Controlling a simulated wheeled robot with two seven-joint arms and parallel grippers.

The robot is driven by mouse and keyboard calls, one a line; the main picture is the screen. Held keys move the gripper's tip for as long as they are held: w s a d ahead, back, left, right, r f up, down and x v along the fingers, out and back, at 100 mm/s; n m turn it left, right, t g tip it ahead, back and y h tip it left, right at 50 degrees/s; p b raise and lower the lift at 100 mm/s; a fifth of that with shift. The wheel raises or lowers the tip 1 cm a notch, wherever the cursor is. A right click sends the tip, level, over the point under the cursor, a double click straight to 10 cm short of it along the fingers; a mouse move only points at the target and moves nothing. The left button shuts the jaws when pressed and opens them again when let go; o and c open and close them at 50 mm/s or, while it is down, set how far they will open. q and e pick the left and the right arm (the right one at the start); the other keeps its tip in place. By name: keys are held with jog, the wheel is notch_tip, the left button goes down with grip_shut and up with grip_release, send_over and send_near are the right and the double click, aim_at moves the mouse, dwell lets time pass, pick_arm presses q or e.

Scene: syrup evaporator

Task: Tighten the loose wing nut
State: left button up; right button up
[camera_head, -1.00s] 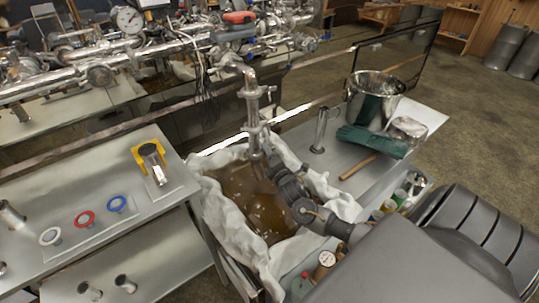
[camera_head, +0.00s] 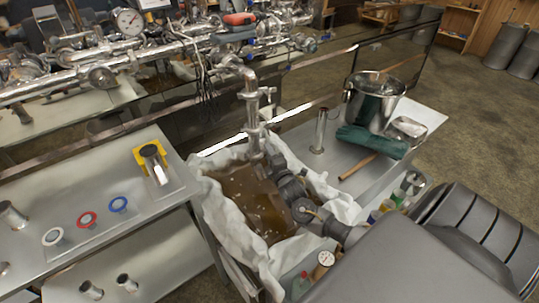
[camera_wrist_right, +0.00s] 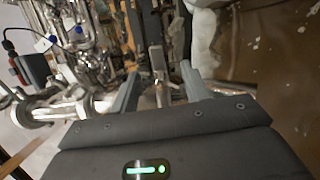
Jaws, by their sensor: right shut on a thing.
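A vertical steel pipe (camera_head: 251,88) drops from the pipework into the cloth-lined basin, with clamped joints along it. My right gripper (camera_head: 266,147) reaches in from the lower right, against the pipe's lower part just above the basin. In the right wrist view its two fingers (camera_wrist_right: 160,82) stand either side of a small metal piece (camera_wrist_right: 158,62), apparently the wing nut. The gripper is shut on it. The nut's wings and thread are too small and hidden to make out. My left gripper is not in view.
At left a steel table (camera_head: 95,255) carries red, blue and white ringed parts and a yellow holder (camera_head: 150,152). At right a bench holds a steel bucket (camera_head: 372,100), a green cloth (camera_head: 370,141) and a wooden-handled tool (camera_head: 358,167).

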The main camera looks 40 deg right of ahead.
jog(key=o, duration=0.7)
jog(key=b+v, duration=0.1)
jog(key=v, duration=0.9)
jog(key=shift+s+a, duration=0.1)
jog(key=shift+s, duration=0.3)
